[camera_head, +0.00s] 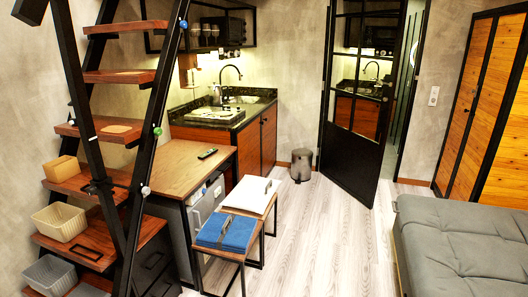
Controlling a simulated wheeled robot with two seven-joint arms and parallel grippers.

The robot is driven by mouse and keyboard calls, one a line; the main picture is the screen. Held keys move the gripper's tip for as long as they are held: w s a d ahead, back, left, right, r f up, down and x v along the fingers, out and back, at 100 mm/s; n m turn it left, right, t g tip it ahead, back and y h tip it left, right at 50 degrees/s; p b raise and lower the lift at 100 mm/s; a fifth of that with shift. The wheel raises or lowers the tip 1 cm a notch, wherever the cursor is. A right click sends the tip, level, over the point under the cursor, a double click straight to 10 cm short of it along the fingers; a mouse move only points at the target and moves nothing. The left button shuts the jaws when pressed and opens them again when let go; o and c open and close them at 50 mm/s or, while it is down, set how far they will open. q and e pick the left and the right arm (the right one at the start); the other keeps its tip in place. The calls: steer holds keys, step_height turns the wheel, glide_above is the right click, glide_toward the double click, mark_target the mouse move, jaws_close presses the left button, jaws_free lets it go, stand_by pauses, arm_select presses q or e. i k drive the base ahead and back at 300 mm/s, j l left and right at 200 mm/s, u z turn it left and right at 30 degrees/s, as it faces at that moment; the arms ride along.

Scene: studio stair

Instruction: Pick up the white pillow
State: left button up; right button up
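A flat white rectangular item (250,194) lies on the farther part of a low wooden stool or stool pair. It may be the white pillow, but it is too small to be sure. A thin dark object (268,186) shows on its upper side. A similar flat blue item (226,233) lies nearer, on the front part of the stool (228,255). Neither of my grippers is in view, and nothing is seen touching the white item.
A wooden desk (185,165) with a remote (207,153) stands left of the stools. A stair (105,130) with bins fills the left. A grey sofa (465,245) is at right. The floor (325,235) between stools and sofa is clear. A black glazed door (358,100) stands behind.

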mark_target(253, 194)
steer(key=i+j+z, duration=0.2)
steer(key=i, duration=3)
steer(key=i+l, duration=0.05)
steer(key=l, duration=0.1)
